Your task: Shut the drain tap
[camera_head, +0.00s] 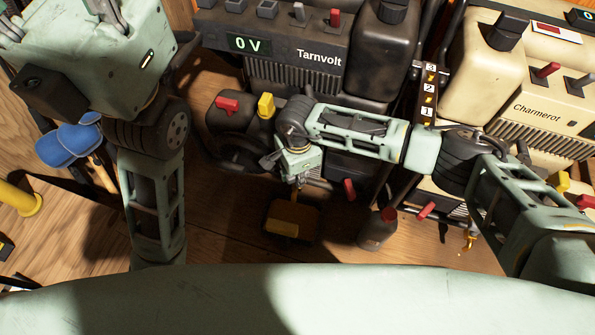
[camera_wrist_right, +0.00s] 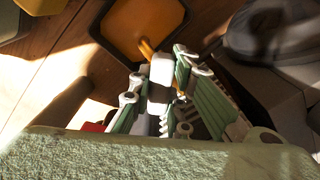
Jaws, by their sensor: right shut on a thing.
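My right gripper (camera_head: 296,178) is low at the front of the dark Tarnvolt machine (camera_head: 300,60), above a dark tray with a yellow-brown inside (camera_head: 292,222). In the right wrist view the gripper (camera_wrist_right: 163,78) is shut on the drain tap, mostly hidden between the fingers. I cannot tell the angle of the tap's handle.
A cream Charmerot machine (camera_head: 535,105) stands at the right, with another small brass tap (camera_head: 469,238) low on its front. Red and yellow levers (camera_head: 266,105) stick out near my right arm.

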